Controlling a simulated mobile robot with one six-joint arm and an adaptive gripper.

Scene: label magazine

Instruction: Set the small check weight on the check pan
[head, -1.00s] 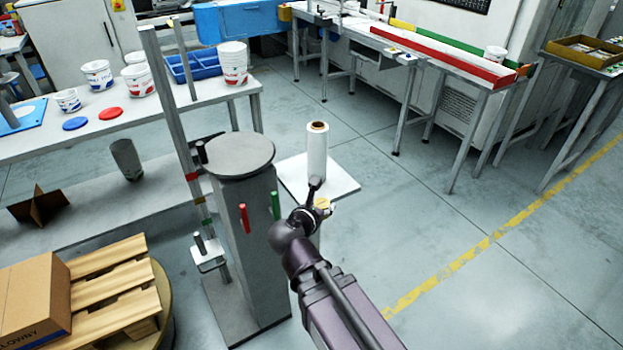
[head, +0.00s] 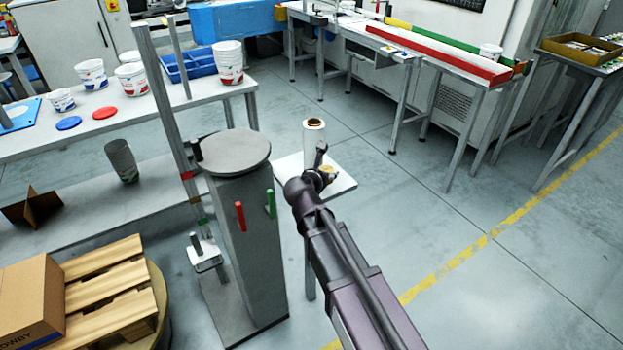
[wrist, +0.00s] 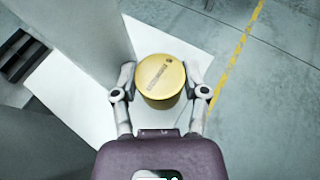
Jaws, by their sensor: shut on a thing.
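A short brass-yellow cylinder, the check weight (wrist: 160,79), is between the two fingers of my gripper (wrist: 162,92) in the wrist view. The fingers press on its two sides and its flat marked top faces the camera. In the head view the weight (head: 327,170) shows small beside my gripper (head: 322,163), partly hidden by it. Behind and below it is a flat white square top (head: 345,184), which also fills the ground behind the weight in the wrist view (wrist: 185,40). I cannot tell for sure which surface is the check pan, or how high the weight is above the white top.
An upright white roll (head: 313,137) with a brown core stands on the white top, close to my gripper. Left of it is a grey pillar with a round top (head: 235,150) and red and green handles. A small white plate (head: 205,258) sits low on a pole. Floor at right is clear.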

